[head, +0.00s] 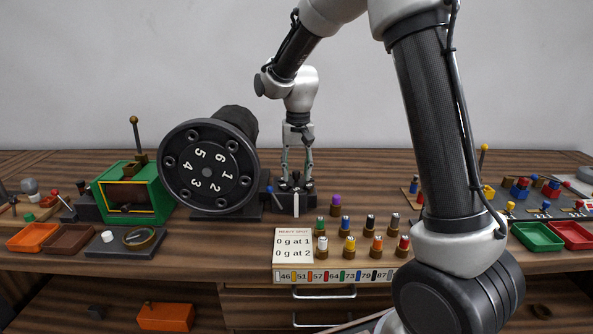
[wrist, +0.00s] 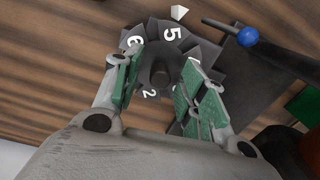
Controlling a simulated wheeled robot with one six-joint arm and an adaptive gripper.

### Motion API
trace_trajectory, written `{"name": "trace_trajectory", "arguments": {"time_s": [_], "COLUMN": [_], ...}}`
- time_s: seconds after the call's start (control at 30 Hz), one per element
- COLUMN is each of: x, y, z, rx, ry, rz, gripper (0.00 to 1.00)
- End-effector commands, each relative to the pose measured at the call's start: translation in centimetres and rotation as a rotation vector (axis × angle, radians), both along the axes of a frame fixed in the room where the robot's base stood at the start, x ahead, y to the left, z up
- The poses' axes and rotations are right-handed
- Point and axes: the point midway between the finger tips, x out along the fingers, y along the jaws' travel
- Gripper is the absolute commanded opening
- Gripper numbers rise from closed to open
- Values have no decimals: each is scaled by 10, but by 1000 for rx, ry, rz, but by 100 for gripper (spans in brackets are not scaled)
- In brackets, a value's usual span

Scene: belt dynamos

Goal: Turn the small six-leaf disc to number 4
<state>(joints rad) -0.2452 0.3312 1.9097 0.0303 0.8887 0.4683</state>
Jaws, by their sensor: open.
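The small six-leaf disc (wrist: 200,48) is dark with white numbers and a round central knob (wrist: 160,73). In the wrist view its 5 leaf lies nearest the white pointer (wrist: 179,12); 6 and 2 also show, and other leaves are partly hidden by the fingers. My gripper (wrist: 160,84) is open, pointing down, with one green-padded finger on each side of the knob. I cannot tell whether the pads touch the leaves. In the head view my gripper (head: 297,174) stands over the disc (head: 296,185), whose numbers cannot be read there.
A blue-balled lever (wrist: 248,37) stands close beside the disc; it also shows in the head view (head: 269,189). A large black numbered dial (head: 208,168) is to the left. Several coloured-top pegs (head: 349,244) and a white card (head: 293,243) are in front.

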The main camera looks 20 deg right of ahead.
Motion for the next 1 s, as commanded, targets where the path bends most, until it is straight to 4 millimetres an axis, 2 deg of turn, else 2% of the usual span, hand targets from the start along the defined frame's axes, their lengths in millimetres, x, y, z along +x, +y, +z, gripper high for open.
{"name": "trace_trajectory", "arguments": {"time_s": [0.27, 0.5, 0.77, 1.0], "x": [0, 0, 0, 0], "y": [0, 0, 0, 0], "z": [-3, -2, -2, -3], "rx": [1, 0, 0, 0], "ry": [-1, -1, 0, 0], "rz": [0, 0, 9, 88], "gripper": [42, 0, 0, 0]}}
